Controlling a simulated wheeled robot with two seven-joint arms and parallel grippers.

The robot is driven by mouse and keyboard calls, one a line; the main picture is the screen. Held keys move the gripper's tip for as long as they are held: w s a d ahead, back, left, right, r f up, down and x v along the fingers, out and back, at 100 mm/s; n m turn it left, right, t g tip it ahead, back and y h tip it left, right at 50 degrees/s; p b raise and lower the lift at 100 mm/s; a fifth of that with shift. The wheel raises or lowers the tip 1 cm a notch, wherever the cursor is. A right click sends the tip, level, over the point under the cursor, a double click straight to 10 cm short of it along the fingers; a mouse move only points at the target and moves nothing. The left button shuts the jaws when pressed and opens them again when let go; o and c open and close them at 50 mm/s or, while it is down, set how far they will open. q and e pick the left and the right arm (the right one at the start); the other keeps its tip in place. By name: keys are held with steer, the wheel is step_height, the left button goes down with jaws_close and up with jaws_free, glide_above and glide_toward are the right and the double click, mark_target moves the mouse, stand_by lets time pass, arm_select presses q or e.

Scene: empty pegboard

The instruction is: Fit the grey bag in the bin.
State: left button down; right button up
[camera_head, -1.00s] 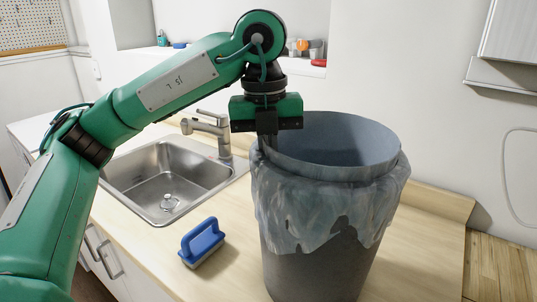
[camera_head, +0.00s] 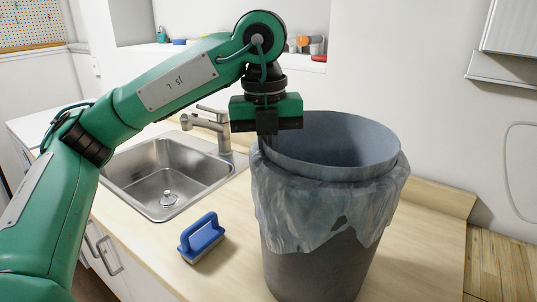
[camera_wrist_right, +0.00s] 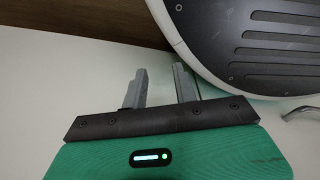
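The grey bin (camera_head: 310,265) stands upright on the wooden counter, right of the sink. The grey bag (camera_head: 325,205) lines the bin, with its edge folded down around the outside below the rim. The bag's lower edge hangs unevenly, and part of the dark bin shows beneath it. My left gripper (camera_head: 268,142) is at the bin's left rim, pointing down. Its fingers are partly hidden, so I cannot tell whether they hold the bag edge. My right gripper (camera_wrist_right: 160,88) is seen only in the right wrist view; its two fingers are apart with nothing between them.
A blue-handled brush (camera_head: 202,238) lies on the counter left of the bin. A steel sink (camera_head: 165,180) with a tap (camera_head: 212,128) is behind it. Small items stand on a ledge at the back. The counter right of the bin is clear.

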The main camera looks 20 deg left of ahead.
arm_select(q)
steer(key=shift+f, duration=0.3)
steer(key=c, duration=1.6)
jaws_free()
arm_select(e)
steer(key=shift+w+a+r, duration=0.1)
steer(key=shift+w+r, duration=0.2)
steer(key=shift+r, duration=0.05)
steer(key=shift+s+f, duration=0.1)
steer(key=shift+s, duration=0.05)
